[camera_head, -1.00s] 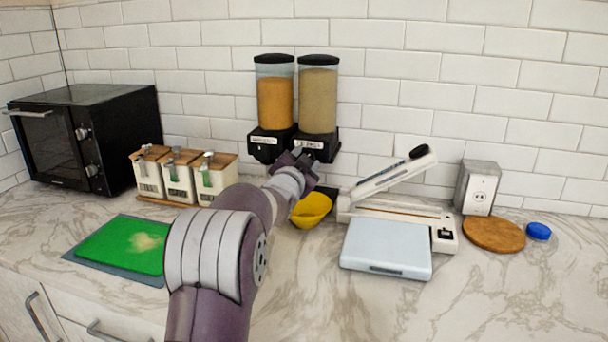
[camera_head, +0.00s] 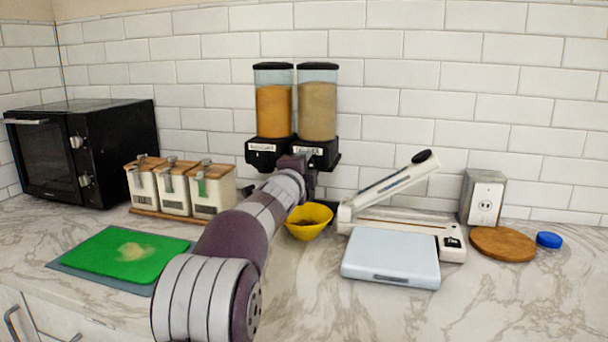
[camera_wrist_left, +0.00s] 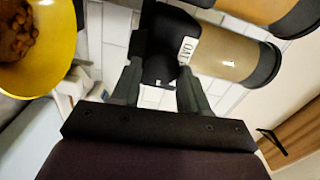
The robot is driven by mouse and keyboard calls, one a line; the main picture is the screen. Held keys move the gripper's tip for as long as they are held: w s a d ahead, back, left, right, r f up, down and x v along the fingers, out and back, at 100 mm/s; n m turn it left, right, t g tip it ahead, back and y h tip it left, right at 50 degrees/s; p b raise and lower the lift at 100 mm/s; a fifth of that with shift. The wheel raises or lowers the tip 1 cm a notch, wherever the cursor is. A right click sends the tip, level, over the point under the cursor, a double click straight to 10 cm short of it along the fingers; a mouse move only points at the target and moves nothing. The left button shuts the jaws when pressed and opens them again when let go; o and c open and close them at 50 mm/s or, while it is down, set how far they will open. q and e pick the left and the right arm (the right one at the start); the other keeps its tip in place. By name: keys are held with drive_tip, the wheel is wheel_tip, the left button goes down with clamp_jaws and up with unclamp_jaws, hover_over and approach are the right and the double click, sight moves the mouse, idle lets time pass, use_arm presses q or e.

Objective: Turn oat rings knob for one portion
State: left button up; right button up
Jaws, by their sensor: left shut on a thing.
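Two cereal dispensers hang on the white brick wall: the left dispenser (camera_head: 273,110) holds orange cereal, the right dispenser (camera_head: 318,110) tan cereal. My left gripper (camera_head: 297,168) is at the front of the right dispenser's black base, below its white label. In the left wrist view, its two fingers are on either side of a black knob (camera_wrist_left: 158,72), shut on it, under a partly readable label. The knob's angle is hard to tell. A yellow bowl (camera_head: 309,221) stands below with brown pieces in it, also in the left wrist view (camera_wrist_left: 60,60). My right gripper is not in view.
A white sealer (camera_head: 400,215) with a raised arm and a pale scale (camera_head: 391,257) stand right of the bowl. Several lidded canisters (camera_head: 175,188), a green board (camera_head: 125,255) and a black oven (camera_head: 80,155) are at left. The front right counter is clear.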

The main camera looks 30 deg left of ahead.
use_arm(q)
drive_tip(key=shift+m, duration=0.5)
drive_tip(key=o, duration=1)
drive_tip(key=b+v, duration=0.1)
drive_tip(key=v, duration=1.1)
drive_tip(key=shift+s+f, duration=0.1)
drive_tip(key=shift+s, duration=0.25)
